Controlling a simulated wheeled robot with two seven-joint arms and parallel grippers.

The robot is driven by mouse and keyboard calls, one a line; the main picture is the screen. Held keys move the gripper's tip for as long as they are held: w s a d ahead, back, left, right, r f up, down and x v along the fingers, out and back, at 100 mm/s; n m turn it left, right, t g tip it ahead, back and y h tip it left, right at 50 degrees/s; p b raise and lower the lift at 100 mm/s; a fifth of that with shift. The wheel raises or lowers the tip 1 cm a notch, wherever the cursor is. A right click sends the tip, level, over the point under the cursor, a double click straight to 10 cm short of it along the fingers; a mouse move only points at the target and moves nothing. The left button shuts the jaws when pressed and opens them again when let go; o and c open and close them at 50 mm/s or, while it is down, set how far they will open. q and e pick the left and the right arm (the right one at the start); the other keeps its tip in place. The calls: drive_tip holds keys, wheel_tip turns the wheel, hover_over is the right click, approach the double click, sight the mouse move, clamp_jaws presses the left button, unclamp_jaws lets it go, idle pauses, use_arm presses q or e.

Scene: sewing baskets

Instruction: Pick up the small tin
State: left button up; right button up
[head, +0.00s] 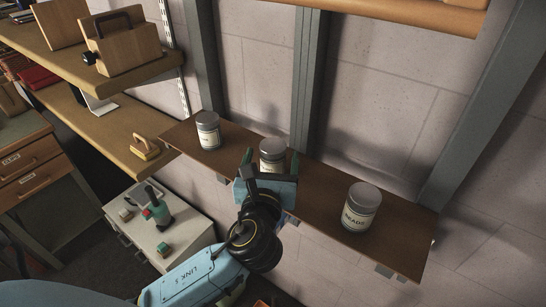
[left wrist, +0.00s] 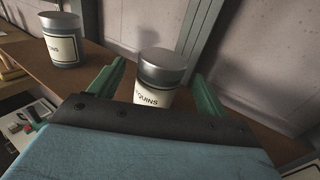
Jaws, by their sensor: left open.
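Three tins with grey lids and cream labels stand upright on a brown wall shelf. The middle tin (head: 272,149) is partly hidden behind my left gripper (head: 270,162); in the left wrist view its label ends in "QUINS" (left wrist: 157,72). The left tin (head: 208,130) also shows in the left wrist view (left wrist: 62,42). The right tin (head: 361,207) reads "BEADS" and looks largest in the head view. My left gripper is open, its green fingers (left wrist: 160,82) spread to either side of the middle tin. Contact cannot be told. My right gripper is not in view.
The brown shelf (head: 310,190) has bare room between the tins. Grey uprights (head: 305,80) stand behind it, and another shelf (head: 400,12) hangs above. A white cabinet (head: 140,235) with small items stands below left. Wooden shelves (head: 120,128) are at left.

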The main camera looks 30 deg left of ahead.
use_arm(q)
drive_tip(key=x, duration=0.4)
drive_tip(key=shift+p, duration=0.3)
drive_tip(key=shift+w+a+f, duration=0.1)
drive_tip(key=shift+w+a, duration=0.05)
drive_tip(key=shift+w, duration=0.3)
drive_tip(key=shift+s, duration=0.1)
drive_tip(key=shift+c, duration=1)
drive_tip(key=c, duration=0.9)
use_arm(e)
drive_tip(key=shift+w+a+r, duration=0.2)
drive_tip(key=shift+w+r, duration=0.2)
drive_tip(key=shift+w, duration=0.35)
